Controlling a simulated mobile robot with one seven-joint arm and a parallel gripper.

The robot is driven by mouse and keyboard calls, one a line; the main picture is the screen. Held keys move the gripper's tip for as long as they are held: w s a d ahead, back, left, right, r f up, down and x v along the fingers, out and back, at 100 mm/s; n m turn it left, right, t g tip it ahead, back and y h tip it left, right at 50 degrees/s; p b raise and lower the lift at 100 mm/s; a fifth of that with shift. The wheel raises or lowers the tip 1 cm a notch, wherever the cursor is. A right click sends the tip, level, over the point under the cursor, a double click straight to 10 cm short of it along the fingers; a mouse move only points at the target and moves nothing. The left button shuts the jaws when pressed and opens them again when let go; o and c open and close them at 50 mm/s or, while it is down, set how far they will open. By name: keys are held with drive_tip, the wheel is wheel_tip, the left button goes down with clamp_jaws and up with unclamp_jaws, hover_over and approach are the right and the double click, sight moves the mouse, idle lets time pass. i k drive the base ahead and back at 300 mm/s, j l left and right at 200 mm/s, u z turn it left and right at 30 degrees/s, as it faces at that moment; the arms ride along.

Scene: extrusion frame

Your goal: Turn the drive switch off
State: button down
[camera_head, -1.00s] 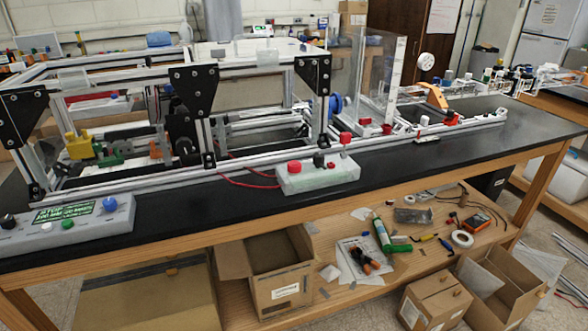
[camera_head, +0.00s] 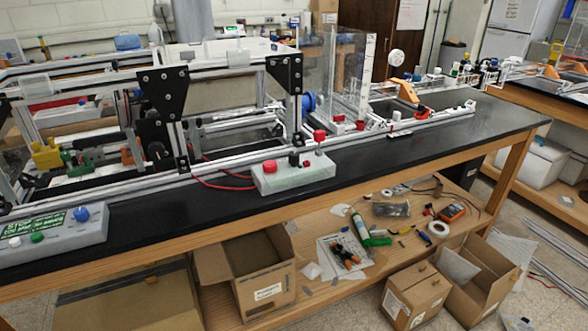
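A pale grey control box (camera_head: 300,180) sits on the front part of the black bench top. It carries a red button (camera_head: 270,166), a black switch or knob (camera_head: 294,159) and a red-topped part (camera_head: 319,135). A second grey control box (camera_head: 62,245) at the lower left has a green display (camera_head: 38,225), a blue knob (camera_head: 81,213), a green button (camera_head: 37,237) and a white button. I cannot tell which control is the drive switch, or its position. My gripper is not in view.
The aluminium extrusion frame (camera_head: 90,77) with black plates stands behind the boxes. A red cable (camera_head: 222,186) runs along the bench. The bench top's front strip is mostly clear. Open cardboard boxes (camera_head: 243,267) and loose tools lie on the shelf below.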

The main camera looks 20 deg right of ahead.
sight(293, 156)
drive_tip(key=i+j, duration=0.25)
drive_tip(key=i, duration=0.25)
drive_tip(key=i+j+z, duration=0.1)
drive_tip(key=i+j, duration=0.15)
drive_tip(key=i, duration=0.3)
